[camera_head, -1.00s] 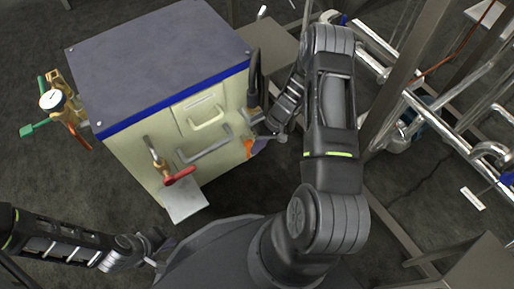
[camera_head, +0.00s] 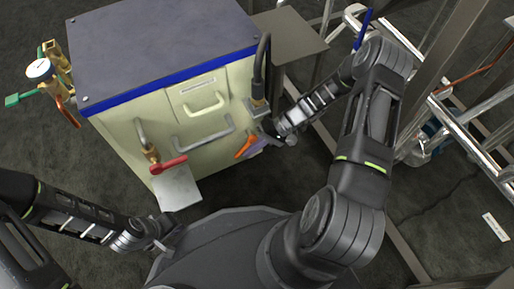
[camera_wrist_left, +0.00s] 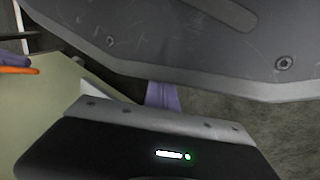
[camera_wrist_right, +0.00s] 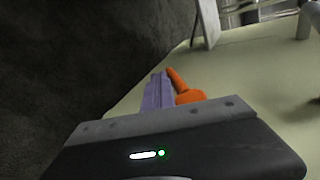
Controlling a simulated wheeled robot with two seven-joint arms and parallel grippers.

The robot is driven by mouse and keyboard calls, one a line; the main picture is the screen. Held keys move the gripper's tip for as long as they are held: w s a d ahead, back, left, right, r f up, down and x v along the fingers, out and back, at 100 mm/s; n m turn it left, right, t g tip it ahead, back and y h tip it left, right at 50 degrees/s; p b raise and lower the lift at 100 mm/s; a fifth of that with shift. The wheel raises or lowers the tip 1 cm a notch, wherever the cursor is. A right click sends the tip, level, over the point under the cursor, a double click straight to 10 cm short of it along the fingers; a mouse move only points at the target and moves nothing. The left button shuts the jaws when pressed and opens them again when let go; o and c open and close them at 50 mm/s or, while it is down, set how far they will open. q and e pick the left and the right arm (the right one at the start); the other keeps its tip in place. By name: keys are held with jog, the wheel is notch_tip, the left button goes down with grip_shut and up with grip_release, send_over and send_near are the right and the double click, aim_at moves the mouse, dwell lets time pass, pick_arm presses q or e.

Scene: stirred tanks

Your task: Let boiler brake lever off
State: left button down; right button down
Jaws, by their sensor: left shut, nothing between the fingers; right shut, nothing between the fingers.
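The boiler (camera_head: 118,140) is a cream cabinet with a grey top and blue edge. An orange lever (camera_head: 244,147) slants at the lower right of its front; it also shows in the right wrist view (camera_wrist_right: 190,96). A red lever handle (camera_head: 169,165) sits on a pipe at the front's left. My right gripper (camera_head: 257,147) is shut and empty, its purple fingers (camera_wrist_right: 158,90) close beside the orange lever; I cannot tell if they touch. My left gripper (camera_head: 166,244) is shut and empty, low in front of the boiler, its purple fingers showing in the left wrist view (camera_wrist_left: 163,95).
A black hose (camera_head: 261,65) rises at the boiler's right front corner. A gauge with brass valves (camera_head: 42,70) is at its left. A pale plate (camera_head: 177,188) juts out below the red handle. Metal frames and pipes (camera_head: 465,125) stand at the right.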

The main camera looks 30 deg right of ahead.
aim_at(242, 152)
jog(key=y+b, duration=0.1)
jog(key=a+y+b, duration=0.1)
jog(key=y, duration=0.1)
jog(key=a+y+b, duration=0.1)
jog(key=shift+r+y+b, duration=0.3)
jog(key=shift+r, duration=0.05)
jog(key=shift+a+r+y+b, duration=0.3)
jog(key=shift+r+y, duration=0.1)
jog(key=shift+y, duration=0.5)
jog(key=shift+a+r+y, duration=0.1)
jog(key=shift+r+y, duration=0.15)
jog(key=shift+y, duration=0.35)
dwell(0.7)
